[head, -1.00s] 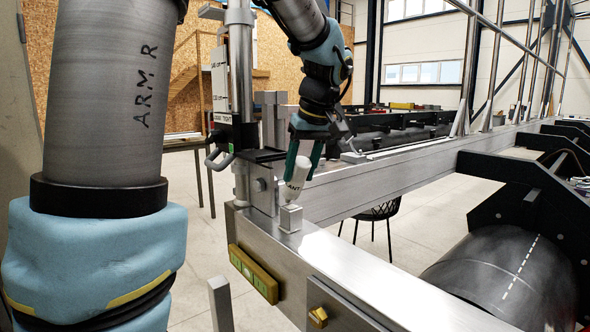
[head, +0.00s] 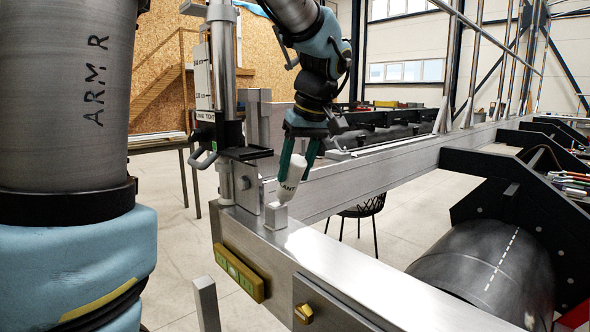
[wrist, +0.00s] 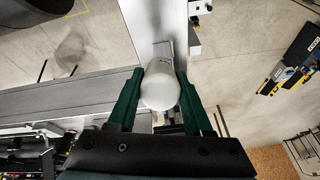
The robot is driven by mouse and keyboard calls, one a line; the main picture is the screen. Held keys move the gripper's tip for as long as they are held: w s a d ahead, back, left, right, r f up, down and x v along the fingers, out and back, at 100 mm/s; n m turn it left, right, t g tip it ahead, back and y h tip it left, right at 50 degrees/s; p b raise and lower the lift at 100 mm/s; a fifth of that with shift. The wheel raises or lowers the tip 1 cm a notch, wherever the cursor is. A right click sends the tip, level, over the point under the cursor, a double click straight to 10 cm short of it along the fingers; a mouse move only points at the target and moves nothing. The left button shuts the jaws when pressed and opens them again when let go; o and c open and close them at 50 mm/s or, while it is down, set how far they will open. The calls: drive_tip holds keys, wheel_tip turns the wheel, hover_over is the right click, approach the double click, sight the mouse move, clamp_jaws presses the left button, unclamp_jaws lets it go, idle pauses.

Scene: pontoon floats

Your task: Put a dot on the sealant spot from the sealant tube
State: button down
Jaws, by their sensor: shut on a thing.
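The sealant tube (head: 291,180) is white with dark lettering, part of which shows as "ANT". My gripper (head: 297,163) has dark green fingers shut on the tube's sides. The tube is tilted, its lower end just above a small metal block (head: 276,216) on the beam's corner. I cannot tell whether the two touch. In the wrist view the tube's round white end (wrist: 160,90) sits between the two fingers (wrist: 162,104) and hides what lies below it. I cannot make out the sealant spot.
The metal beam (head: 300,255) runs below my gripper, with a long rail going back right. An upright post with a black clamp (head: 238,152) stands close left of the tube. A yellow-green level (head: 240,271) is on the beam's side. A dark cylinder (head: 484,265) lies at right.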

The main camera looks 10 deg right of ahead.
drive_tip(key=shift+w+a+f+p, duration=0.1)
drive_tip(key=shift+w+a, duration=0.35)
drive_tip(key=shift+w, duration=0.35)
drive_tip(key=shift+w+a+r+p, duration=0.15)
drive_tip(key=shift+w+a, duration=0.35)
drive_tip(key=shift+w, duration=0.35)
drive_tip(key=shift+w+a+f+p, duration=0.15)
drive_tip(key=shift+w+a, duration=0.3)
drive_tip(key=shift+w, duration=0.35)
wheel_tip(320, 180, up, 6)
drive_tip(key=p, duration=0.4)
drive_tip(key=shift+p, duration=0.3)
wheel_tip(320, 180, up, 3)
drive_tip(key=shift+r+p, duration=0.1)
drive_tip(key=shift+p, duration=0.95)
